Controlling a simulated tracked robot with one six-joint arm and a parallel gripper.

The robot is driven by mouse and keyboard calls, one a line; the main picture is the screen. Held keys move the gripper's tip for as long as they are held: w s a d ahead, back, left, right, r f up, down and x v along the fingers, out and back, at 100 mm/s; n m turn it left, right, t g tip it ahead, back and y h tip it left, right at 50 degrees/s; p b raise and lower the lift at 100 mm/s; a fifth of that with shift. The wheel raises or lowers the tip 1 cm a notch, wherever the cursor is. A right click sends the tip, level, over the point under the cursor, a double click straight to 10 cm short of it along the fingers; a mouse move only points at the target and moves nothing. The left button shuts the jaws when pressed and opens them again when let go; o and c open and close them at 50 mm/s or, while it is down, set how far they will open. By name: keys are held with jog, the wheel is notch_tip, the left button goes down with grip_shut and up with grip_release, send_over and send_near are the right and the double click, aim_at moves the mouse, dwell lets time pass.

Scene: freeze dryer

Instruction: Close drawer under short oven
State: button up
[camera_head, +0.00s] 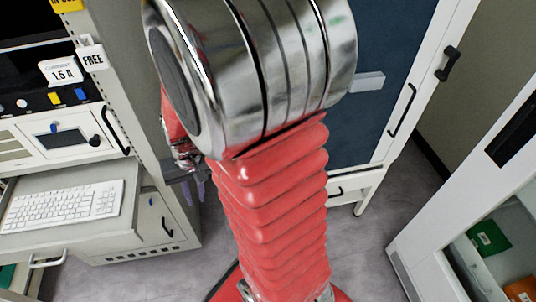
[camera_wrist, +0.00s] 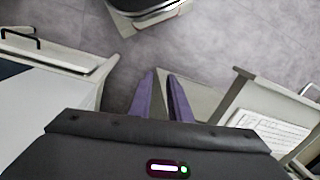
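A cabinet with a dark blue door (camera_head: 375,60) in a white frame stands behind my arm in the head view; it may be the short oven. Under it is a white drawer front (camera_head: 350,185) with a small dark handle, partly hidden by my arm; I cannot tell how far out it is. In the wrist view, a white panel with a black handle (camera_wrist: 50,52) at the left may be this drawer. My gripper (camera_head: 194,190) hangs left of my arm, its purple fingers narrowly apart and empty over the floor. The fingers also show in the wrist view (camera_wrist: 162,85).
A pulled-out tray with a white keyboard (camera_head: 65,205) stands at the left, with a metal handle below. A white cabinet (camera_head: 440,225) with green and orange items stands at the right. Grey floor (camera_head: 410,175) lies between them.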

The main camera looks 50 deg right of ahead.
jog(key=w+d+f+m, duration=0.2)
jog(key=d+f+m, duration=0.25)
jog(key=f, duration=0.65)
jog(key=w+d+f+m, duration=0.1)
jog(key=d+f+m, duration=0.3)
jog(key=f, duration=0.6)
jog(key=s+d+f+m+h, duration=0.2)
jog(key=s+d+f+m, duration=0.3)
jog(key=f, duration=0.4)
jog(key=s+d+f+m+h, duration=0.25)
jog(key=d+f, duration=0.35)
jog(key=f, duration=0.3)
jog(key=s+d+f+m+g+h, duration=0.2)
jog(key=s+d+f+m, duration=0.15)
jog(key=s, duration=0.35)
jog(key=s+d+f+m+g+h, duration=0.2)
jog(key=s+d+f+m+h, duration=0.1)
jog(key=s+d, duration=0.25)
jog(key=s+d+r+m+g+h, duration=0.2)
jog(key=s+d+r+m+h, duration=0.2)
jog(key=r, duration=0.5)
jog(key=shift+d+r+m+h, duration=0.25)
jog(key=shift+d+m+h, duration=0.6)
jog(key=shift+d+h, duration=0.25)
